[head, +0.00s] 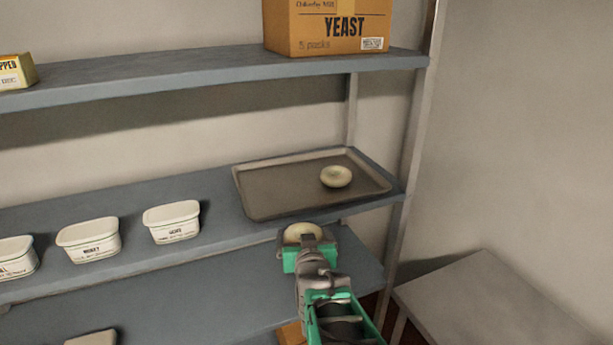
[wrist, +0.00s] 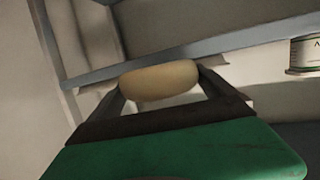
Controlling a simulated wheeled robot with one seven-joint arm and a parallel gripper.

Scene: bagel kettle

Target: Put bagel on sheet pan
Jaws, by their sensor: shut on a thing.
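A pale bagel (wrist: 160,84) is held between the two fingers of my gripper (wrist: 164,95), which is shut on it. In the head view the held bagel (head: 303,232) shows at the end of my gripper (head: 305,244), in front of the middle shelf's front edge and below the sheet pan in the picture. The sheet pan (head: 275,192) is a dark rimmed tray on the middle shelf at its right end. Another pale bagel (head: 336,176) lies on the pan's right half. The pan's left half is bare.
Several white tubs (head: 172,222) stand on the middle shelf (head: 215,250) left of the pan. A yeast box (head: 327,27) stands on the upper shelf (head: 200,75), above the pan. A metal post (head: 412,130) rises at the right. A grey table (head: 490,305) is at lower right.

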